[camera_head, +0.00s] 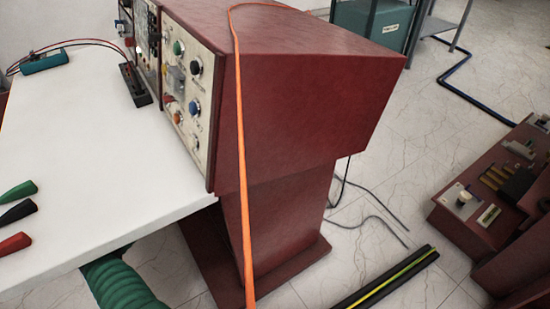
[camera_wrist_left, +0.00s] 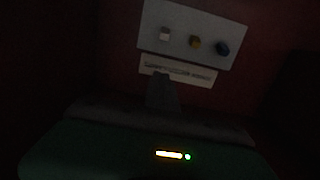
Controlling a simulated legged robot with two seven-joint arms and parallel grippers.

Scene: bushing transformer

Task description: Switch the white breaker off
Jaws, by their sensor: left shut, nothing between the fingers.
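In the dark left wrist view, a pale panel carries a small white square piece (camera_wrist_left: 165,34), which looks like the white breaker. A yellow one (camera_wrist_left: 194,42) and a blue one (camera_wrist_left: 222,48) sit to its right. My left gripper (camera_wrist_left: 164,80) shows as a dark shape below the panel, shut and empty. Its tip appears below the white piece, over the edge of a label strip (camera_wrist_left: 178,70). I cannot tell whether it touches anything, nor the breaker's switch position. Neither gripper shows in the head view, and I cannot pick out the white breaker there.
A red console (camera_head: 290,95) with a knobbed front panel (camera_head: 187,85) stands beside a white table (camera_head: 90,150). An orange strap (camera_head: 240,130) hangs over the console. A low red unit with controls (camera_head: 490,195) is at right. Cables lie on the floor.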

